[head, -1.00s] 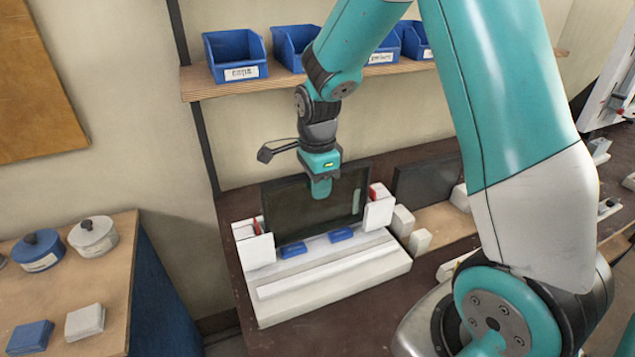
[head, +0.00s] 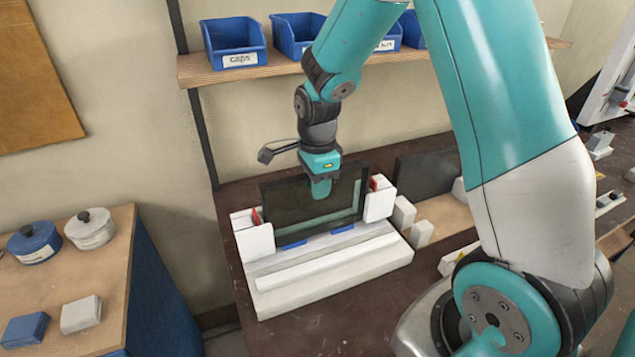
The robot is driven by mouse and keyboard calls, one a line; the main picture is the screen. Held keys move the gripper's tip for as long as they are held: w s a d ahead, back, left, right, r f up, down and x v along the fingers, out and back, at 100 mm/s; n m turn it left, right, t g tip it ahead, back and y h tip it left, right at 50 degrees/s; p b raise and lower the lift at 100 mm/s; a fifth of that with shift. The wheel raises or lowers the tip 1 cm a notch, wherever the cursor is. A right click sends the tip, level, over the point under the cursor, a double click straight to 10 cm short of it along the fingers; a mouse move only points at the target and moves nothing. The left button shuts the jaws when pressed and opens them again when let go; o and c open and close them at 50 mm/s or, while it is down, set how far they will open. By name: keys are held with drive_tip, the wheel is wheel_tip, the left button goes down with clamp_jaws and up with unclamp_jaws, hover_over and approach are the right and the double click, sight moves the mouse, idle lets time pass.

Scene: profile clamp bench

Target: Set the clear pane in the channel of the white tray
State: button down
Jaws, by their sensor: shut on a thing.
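The clear pane (head: 300,208) looks dark and see-through, with a pale green strip along its right and lower parts. It stands upright over the rear part of the white tray (head: 330,283). My gripper (head: 321,188) is shut on the pane's upper middle from above. The pane is between two white end blocks (head: 255,240) and (head: 379,203), each with a red piece. Two blue pads (head: 292,245) and (head: 342,229) show partly at its lower edge. The channel under the pane is hidden, so I cannot tell whether the lower edge is seated.
A shelf (head: 290,68) with blue bins runs above the bench at the back. A dark panel (head: 428,174) and small white blocks (head: 404,213) stand to the right of the tray. A side table (head: 120,270) with lidded pots is at left.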

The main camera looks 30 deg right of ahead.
drive_tip(key=shift+f, duration=0.1)
drive_tip(key=c, duration=0.8)
unclamp_jaws()
drive_tip(key=shift+c, duration=0.2)
wheel_tip(320, 180, up, 8)
drive_tip(key=p, duration=0.7)
